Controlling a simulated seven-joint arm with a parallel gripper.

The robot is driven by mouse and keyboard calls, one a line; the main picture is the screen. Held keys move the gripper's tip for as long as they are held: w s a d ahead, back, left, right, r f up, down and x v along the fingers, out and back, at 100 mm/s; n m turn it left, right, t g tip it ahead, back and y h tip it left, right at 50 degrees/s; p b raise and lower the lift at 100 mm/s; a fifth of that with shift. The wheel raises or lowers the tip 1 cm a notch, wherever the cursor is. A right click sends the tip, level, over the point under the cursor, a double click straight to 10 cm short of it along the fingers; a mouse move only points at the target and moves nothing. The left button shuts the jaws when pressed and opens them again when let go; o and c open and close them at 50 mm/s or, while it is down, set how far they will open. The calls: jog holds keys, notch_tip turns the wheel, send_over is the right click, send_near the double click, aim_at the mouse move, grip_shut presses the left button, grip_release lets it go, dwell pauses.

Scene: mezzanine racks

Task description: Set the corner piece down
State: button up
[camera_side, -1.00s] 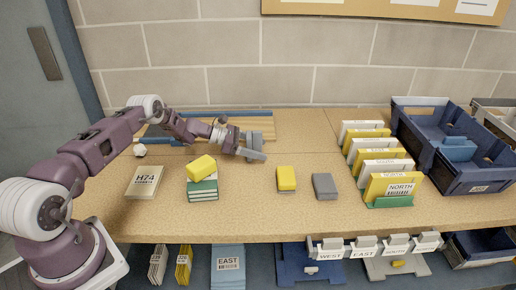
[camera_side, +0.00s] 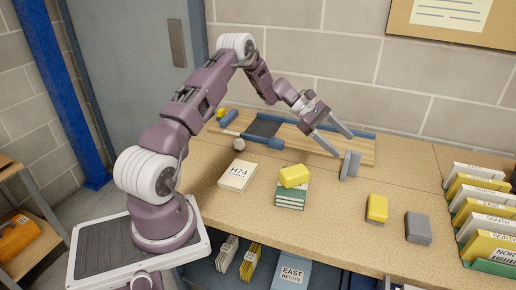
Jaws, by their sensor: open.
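The corner piece, a small blue-grey angled block (camera_side: 350,166), stands upright on the wooden table, just in front of the blue-edged wooden board. My gripper (camera_side: 344,144) is open and empty, with its two long grey fingers spread. Its fingertips are above and slightly left of the corner piece and appear clear of it.
The wooden board (camera_side: 357,148) with blue rails lies behind. In front are the H74 booklet (camera_side: 238,175), a yellow block (camera_side: 293,176) on green-edged books (camera_side: 291,196), another yellow block (camera_side: 377,208) and a grey block (camera_side: 418,228). Upright folders (camera_side: 487,206) stand right. Bare table surrounds the blocks.

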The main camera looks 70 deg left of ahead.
jog(key=s+d+r+m+g+y, duration=0.4)
jog(key=s+d+r+m, duration=0.8)
jog(key=d+r, duration=0.4)
jog(key=s+r+m+t+y, duration=0.1)
jog(key=s+m, duration=0.4)
jog(key=s, duration=0.8)
jog(key=s+d+r+m+t+y, duration=0.1)
jog(key=s+m+y, duration=0.3)
jog(key=s, duration=0.9)
jog(key=shift+d+r+m+t+y, duration=0.2)
jog(key=shift+d+m+t+y, duration=0.15)
jog(key=shift+m, duration=0.35)
jog(key=shift+a, duration=0.1)
